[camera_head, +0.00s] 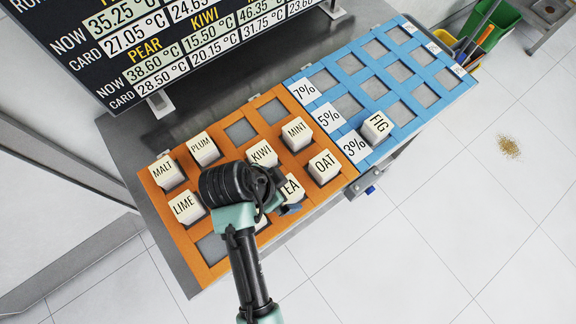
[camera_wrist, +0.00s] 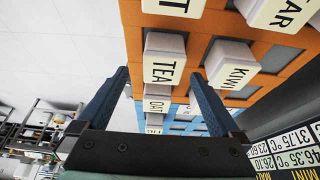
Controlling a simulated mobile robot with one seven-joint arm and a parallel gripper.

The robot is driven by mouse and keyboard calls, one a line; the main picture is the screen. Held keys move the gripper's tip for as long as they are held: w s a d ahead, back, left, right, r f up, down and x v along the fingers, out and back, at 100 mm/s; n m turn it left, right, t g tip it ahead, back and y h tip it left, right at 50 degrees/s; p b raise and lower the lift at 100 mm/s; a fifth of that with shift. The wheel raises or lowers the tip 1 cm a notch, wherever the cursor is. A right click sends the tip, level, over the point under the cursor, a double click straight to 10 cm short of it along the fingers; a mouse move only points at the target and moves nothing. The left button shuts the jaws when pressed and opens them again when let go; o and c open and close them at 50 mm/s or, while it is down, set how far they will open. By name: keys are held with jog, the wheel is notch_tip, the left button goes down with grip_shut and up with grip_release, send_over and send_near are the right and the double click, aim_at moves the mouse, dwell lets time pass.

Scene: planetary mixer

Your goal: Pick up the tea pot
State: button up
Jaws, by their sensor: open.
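The tea pot is a white block-like pot with a black TEA label. In the head view it (camera_head: 292,190) sits in the orange rack, partly hidden by my gripper. In the wrist view the tea pot (camera_wrist: 165,62) appears between my two fingers, apart from both in the picture. My gripper (camera_wrist: 158,78) is open and empty. In the head view my gripper (camera_head: 268,186) is over the orange rack, just left of the tea pot. I cannot tell how far down the fingers reach beside the pot.
In the orange rack (camera_head: 218,252), the kiwi pot (camera_head: 262,154), oat pot (camera_head: 323,166) and mint pot (camera_head: 296,133) stand close by. The blue rack (camera_head: 405,110) holds the fig pot (camera_head: 377,127). A temperature board (camera_head: 190,40) stands behind.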

aim_at(286, 190)
jog(key=shift+p+x, duration=0.55)
jog(key=shift+x, duration=2.2)
jog(key=shift+w+a, duration=0.15)
jog(key=shift+a, duration=0.1)
grip_shut()
